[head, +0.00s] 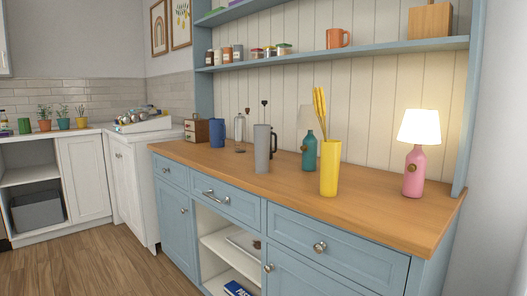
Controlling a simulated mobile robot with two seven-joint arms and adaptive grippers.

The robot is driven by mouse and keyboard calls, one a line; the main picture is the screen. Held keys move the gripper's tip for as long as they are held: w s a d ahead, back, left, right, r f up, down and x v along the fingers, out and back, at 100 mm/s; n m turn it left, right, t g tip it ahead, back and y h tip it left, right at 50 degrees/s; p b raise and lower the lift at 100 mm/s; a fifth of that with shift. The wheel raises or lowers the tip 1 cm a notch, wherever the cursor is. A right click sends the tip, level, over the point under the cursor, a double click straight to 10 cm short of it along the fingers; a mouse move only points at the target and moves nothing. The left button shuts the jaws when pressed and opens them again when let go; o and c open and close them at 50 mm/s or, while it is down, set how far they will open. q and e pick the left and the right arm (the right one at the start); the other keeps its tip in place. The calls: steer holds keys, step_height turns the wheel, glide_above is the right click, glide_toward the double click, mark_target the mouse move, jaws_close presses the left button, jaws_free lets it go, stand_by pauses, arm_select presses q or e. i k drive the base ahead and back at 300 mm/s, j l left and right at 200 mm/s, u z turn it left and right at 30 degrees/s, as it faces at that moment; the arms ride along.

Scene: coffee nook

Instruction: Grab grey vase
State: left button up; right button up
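The grey vase (262,150) stands upright on the wooden top of the blue cabinet, left of its middle. It is a tall, plain cylinder. A thin dark stem with a small dark tip rises above it, and a dark curved shape shows at its right side; I cannot tell whether these belong to it. A yellow vase (329,168) with yellow stalks stands to its right, nearer the front edge. Neither of my grippers shows in the head view.
A pink lamp (414,172) stands at the right end. The wooden counter (365,205) is clear along its front edge. A shelf (365,49) runs above.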

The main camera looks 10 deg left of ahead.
mark_target(262, 133)
steer(key=i+j+z, duration=0.2)
steer(key=j+z, duration=0.15)
steer(key=j, duration=0.75)
steer(key=j+z, duration=0.35)
steer(key=j, duration=0.75)
